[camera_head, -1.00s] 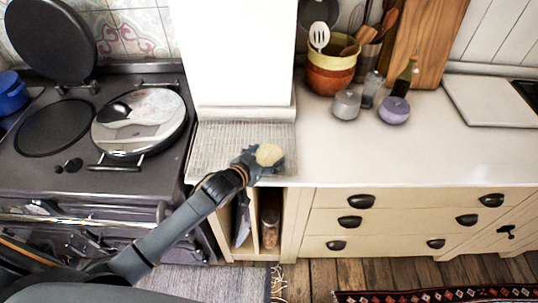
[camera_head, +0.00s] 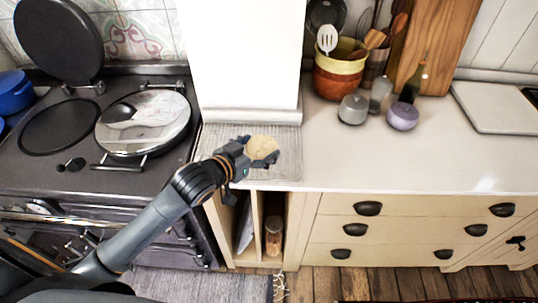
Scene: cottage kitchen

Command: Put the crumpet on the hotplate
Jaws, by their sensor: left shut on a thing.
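The crumpet (camera_head: 262,148) is a round, pale yellow disc. My left gripper (camera_head: 259,158) is shut on it and holds it over the ribbed grey part of the worktop. The range cooker (camera_head: 45,180) stands at the left. Its left hotplate (camera_head: 60,127) is a bare, dark disc with its black lid (camera_head: 58,38) raised behind it. To its right is a shiny domed round lid (camera_head: 143,122), closed, with a bar handle in front. The crumpet is to the right of both. My right gripper does not show.
A blue pot (camera_head: 13,92) stands at the cooker's left edge. A white block-like column (camera_head: 240,55) rises behind the crumpet. A utensil bowl (camera_head: 338,75), a grey jar (camera_head: 353,108) and a purple jar (camera_head: 403,115) stand on the worktop. The worktop's front (camera_head: 400,165) is clear.

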